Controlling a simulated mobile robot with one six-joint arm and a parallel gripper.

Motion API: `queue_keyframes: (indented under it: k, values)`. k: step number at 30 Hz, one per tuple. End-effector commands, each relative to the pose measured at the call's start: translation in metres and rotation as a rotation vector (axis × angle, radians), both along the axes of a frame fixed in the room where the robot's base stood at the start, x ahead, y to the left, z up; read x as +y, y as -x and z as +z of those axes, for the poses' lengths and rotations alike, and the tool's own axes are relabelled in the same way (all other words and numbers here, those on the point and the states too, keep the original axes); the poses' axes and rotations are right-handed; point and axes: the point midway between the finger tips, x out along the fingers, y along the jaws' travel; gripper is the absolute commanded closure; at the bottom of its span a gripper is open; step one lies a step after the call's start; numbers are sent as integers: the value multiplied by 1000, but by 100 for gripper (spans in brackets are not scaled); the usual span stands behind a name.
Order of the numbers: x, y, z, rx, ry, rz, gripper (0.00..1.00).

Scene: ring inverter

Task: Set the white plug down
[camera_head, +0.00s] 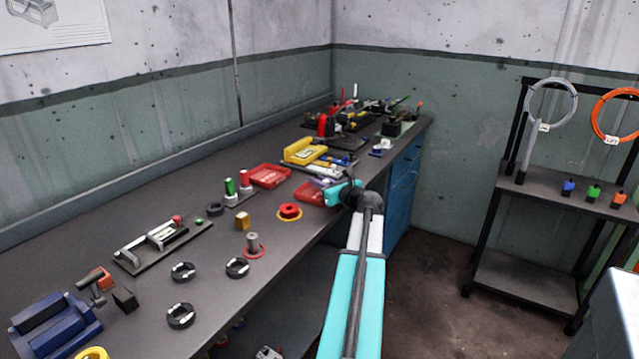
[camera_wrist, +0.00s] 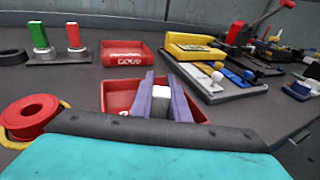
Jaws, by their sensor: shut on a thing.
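The white plug (camera_wrist: 161,98) shows in the wrist view as a small white block between the two lavender fingers of my gripper (camera_wrist: 160,92). My gripper is shut on it. They are over the nearer red tray (camera_wrist: 114,92). I cannot tell how high above the tray floor the plug is. In the head view, my gripper (camera_head: 331,183) is at the right edge of this tray (camera_head: 305,194), and my teal wrist hides part of both.
A second red tray (camera_wrist: 127,58), labelled GOOD, lies behind. A yellow block fixture (camera_wrist: 196,47) with levers stands right of it. A red ring piece (camera_wrist: 30,116) is at the left, near green and red pegs (camera_wrist: 40,35). The bench's front edge is close to my arm.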

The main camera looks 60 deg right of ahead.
Motion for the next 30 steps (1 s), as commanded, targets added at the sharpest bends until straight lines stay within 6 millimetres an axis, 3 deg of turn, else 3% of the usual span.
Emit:
queue_keyframes:
  k: [8, 9, 12, 26, 30]
  values:
    - [0, 0, -3, 0, 0, 0, 100]
    - [0, 0, -3, 0, 0, 0, 83]
    - [0, 0, -2, 0, 0, 0, 66]
    - [0, 0, 2, 0, 0, 0, 66]
    - [4, 10, 2, 0, 0, -1, 66]
